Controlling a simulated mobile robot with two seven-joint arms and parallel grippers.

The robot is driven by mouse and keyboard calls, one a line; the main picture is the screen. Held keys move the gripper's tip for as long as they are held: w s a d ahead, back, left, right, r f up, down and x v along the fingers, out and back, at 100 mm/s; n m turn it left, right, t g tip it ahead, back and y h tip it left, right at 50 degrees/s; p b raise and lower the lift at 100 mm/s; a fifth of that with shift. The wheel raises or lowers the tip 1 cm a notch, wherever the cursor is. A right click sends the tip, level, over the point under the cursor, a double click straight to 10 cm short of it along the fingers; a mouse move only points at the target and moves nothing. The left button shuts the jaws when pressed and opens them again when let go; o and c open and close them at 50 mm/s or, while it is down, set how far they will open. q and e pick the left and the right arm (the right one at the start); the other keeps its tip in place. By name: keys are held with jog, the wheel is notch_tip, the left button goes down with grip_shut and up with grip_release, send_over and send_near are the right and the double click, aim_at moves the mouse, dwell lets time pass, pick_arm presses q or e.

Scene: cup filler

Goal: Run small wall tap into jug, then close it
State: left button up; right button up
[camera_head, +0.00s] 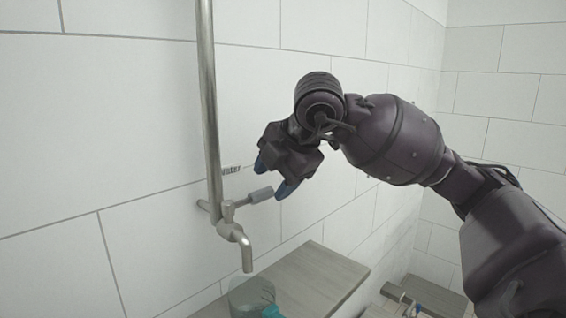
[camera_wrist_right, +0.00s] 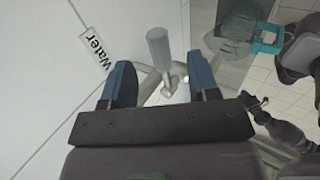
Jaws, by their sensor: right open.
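The small metal wall tap (camera_head: 236,236) has its spout pointing down and its grey lever (camera_head: 252,197) sticking out to the right. I see no water at the spout. A clear jug (camera_head: 252,292) with a teal handle (camera_head: 270,311) stands beneath the spout, cut off by the picture's lower edge; the jug also shows in the right wrist view (camera_wrist_right: 232,38). My right gripper (camera_head: 274,177) is open, with its blue fingers at the lever's end. In the right wrist view the lever (camera_wrist_right: 158,50) appears between the fingers, without clear contact. My left gripper is not seen.
A vertical metal pipe (camera_head: 209,100) rises along the tiled wall beside the tap. A "Water" label (camera_head: 231,170) is on the wall above the lever. A grey ledge (camera_head: 310,278) runs to the right of the jug.

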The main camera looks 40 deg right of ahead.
aim_at(267, 191)
jog(key=shift+x, duration=1.65)
grip_shut()
jog(key=shift+s+r+m+h, duration=0.1)
jog(key=shift+s+m+h, duration=0.35)
jog(key=shift+m, duration=0.15)
jog(key=shift+s+a+m+h, duration=0.2)
jog(key=shift+s+m+h, duration=0.4)
jog(key=shift+m, duration=0.4)
